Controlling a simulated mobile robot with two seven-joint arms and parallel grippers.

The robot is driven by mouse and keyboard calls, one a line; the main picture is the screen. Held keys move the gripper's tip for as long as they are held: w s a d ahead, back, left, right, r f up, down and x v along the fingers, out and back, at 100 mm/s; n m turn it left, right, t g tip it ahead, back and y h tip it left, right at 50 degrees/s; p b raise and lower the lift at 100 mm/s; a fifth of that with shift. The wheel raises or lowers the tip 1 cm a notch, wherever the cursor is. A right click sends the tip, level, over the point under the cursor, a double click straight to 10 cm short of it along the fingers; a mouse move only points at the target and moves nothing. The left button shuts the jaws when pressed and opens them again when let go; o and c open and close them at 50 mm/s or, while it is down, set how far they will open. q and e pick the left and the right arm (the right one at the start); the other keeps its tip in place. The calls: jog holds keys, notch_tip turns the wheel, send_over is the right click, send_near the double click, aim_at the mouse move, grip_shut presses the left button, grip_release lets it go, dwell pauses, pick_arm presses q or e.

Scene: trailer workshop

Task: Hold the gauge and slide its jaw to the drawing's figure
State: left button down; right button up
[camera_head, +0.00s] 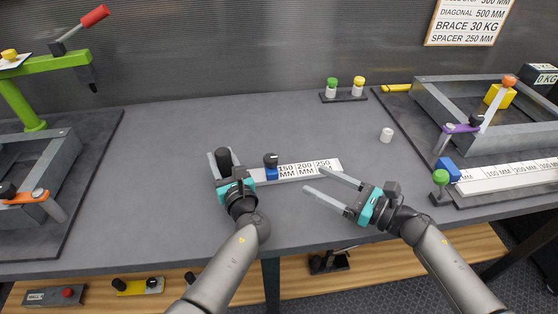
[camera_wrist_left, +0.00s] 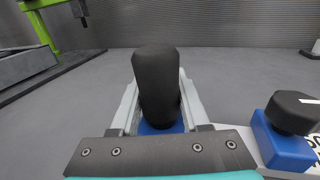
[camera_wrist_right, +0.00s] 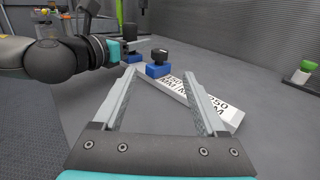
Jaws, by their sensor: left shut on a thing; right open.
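The gauge is a white bar (camera_head: 332,166) marked 150, 200 and 250 MM, lying on the grey table. Its sliding jaw (camera_head: 271,172), blue with a black knob, sits left of the 150 mark; the jaw shows in the right wrist view (camera_wrist_right: 157,70). My left gripper (camera_head: 222,162) is shut on the gauge's black handle (camera_wrist_left: 157,85), which stands on a blue base at the left end. My right gripper (camera_head: 314,181) is open and empty, near the 250 end, apart from the jaw. The drawing (camera_head: 468,25) reads SPACER 250 MM; its top line is cut off.
A small white cylinder (camera_head: 386,135) stands right of the gauge. Behind is a black holder (camera_head: 344,97) with green- and yellow-topped pieces. A metal frame fixture (camera_head: 430,100) and long scale (camera_head: 500,178) fill the right; a green clamp arm (camera_head: 45,65) stands left.

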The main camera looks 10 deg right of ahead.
aim_at(277, 161)
jog(key=x, duration=1.1)
jog(key=shift+w+a, duration=0.25)
jog(key=shift+a, duration=0.05)
grip_shut()
dwell(0.9)
